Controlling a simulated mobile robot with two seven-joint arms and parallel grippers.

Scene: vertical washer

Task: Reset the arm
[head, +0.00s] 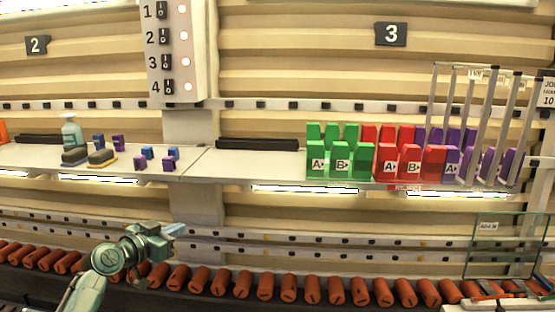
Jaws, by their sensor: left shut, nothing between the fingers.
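My left arm comes in at the lower left of the head view. Its gripper (174,230) is shut and empty, pointing right. It is in front of the roller conveyor, below the shelf, and appears to touch nothing. My right gripper is not in the head view.
A roller conveyor (310,290) with orange rollers runs along the bottom. The shelf (235,168) above holds green blocks (340,158), red blocks (411,160), purple blocks (497,163), a spray bottle (71,132) and brushes (102,157). A glass panel (505,250) stands at right.

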